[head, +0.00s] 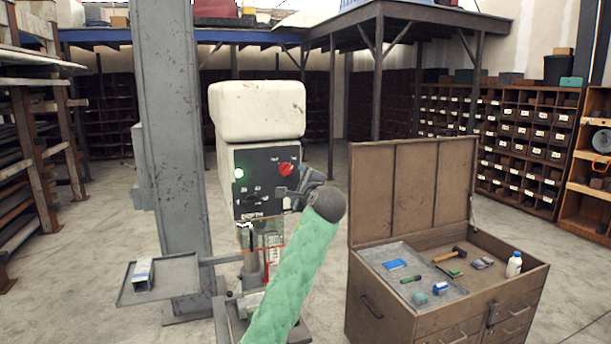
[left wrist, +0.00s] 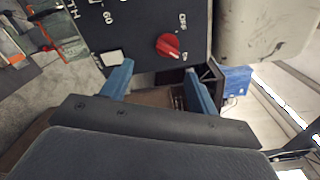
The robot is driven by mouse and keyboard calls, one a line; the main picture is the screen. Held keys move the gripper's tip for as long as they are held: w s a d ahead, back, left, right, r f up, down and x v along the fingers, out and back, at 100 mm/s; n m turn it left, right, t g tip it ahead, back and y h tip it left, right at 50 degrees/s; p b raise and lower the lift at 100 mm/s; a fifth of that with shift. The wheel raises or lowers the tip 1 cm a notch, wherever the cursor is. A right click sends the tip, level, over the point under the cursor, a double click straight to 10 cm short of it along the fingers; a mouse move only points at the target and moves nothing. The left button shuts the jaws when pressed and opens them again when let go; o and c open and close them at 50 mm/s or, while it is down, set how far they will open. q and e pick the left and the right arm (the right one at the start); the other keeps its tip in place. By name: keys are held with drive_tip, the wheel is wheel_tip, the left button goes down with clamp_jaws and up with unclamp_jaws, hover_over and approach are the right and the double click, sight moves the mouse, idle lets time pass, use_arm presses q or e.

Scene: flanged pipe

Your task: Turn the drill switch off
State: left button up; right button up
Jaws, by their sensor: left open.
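The drill press head (head: 259,110) is cream with a black control panel (head: 255,200). The drill switch is a red rotary knob (head: 286,169) at the panel's upper right; it also shows in the left wrist view (left wrist: 168,46) beside "OFF" lettering. A green lamp (head: 239,173) glows at the panel's left. My left gripper (head: 293,184) is in front of the panel, just below the knob. In the left wrist view its blue fingers (left wrist: 157,74) are spread and empty, with the knob beyond the gap, apparently untouched. My right gripper is out of view.
A brown tool chest (head: 393,195) with its lid up stands to the right, holding small tools and a white bottle (head: 514,265). A thick grey column (head: 173,150) and a grey tray (head: 180,277) stand to the left. Open floor lies behind.

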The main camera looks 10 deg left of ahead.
sight(289, 172)
use_arm(q)
drive_tip(key=w+a+m+p, duration=0.1)
drive_tip(key=m, duration=0.1)
drive_tip(key=w+r+m+p, duration=0.1)
drive_tip(key=m, duration=0.1)
drive_tip(key=shift+w+a, duration=0.3)
drive_tip(key=shift+a, duration=0.1)
drive_tip(key=p+x, duration=0.2)
drive_tip(key=x, duration=0.1)
drive_tip(key=shift+w+a, duration=0.1)
drive_tip(key=shift+x, duration=0.8)
drive_tip(key=shift+f, duration=0.1)
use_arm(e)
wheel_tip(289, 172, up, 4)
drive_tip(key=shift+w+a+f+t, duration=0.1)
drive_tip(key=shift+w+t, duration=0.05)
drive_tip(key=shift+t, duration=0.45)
use_arm(q)
drive_tip(key=c, duration=1)
